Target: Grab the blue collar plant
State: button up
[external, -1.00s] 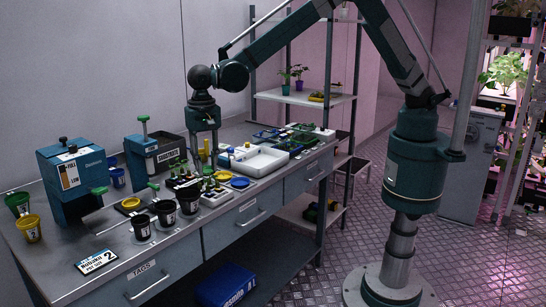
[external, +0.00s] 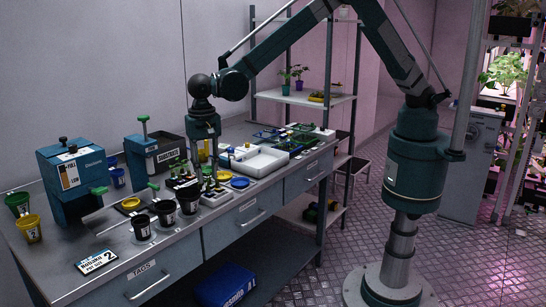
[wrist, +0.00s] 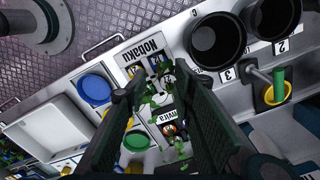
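Small green plants (wrist: 160,97) stand in a white labelled tray (wrist: 150,50) below my gripper (wrist: 160,78) in the wrist view. Several have small coloured collars. Yellow-orange collars show, and a bluish one (wrist: 184,127) seems to sit near the right finger, but it is too small to be sure. My gripper is open, with its two fingers on either side of the plants and nothing visibly held. In the external view my gripper (external: 208,172) points straight down over the tray, and its fingers hide part of the plants.
Black cups (external: 166,212) stand left of the tray. A blue lid (external: 240,183) and a white basin (external: 252,160) are to its right. A blue press (external: 72,180) stands at the left. Two potted plants (external: 292,73) stand on the rear shelf.

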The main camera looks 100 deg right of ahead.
aim_at(208, 186)
jog(key=shift+f, duration=2.6)
jog(key=shift+c, duration=0.5)
grip_shut()
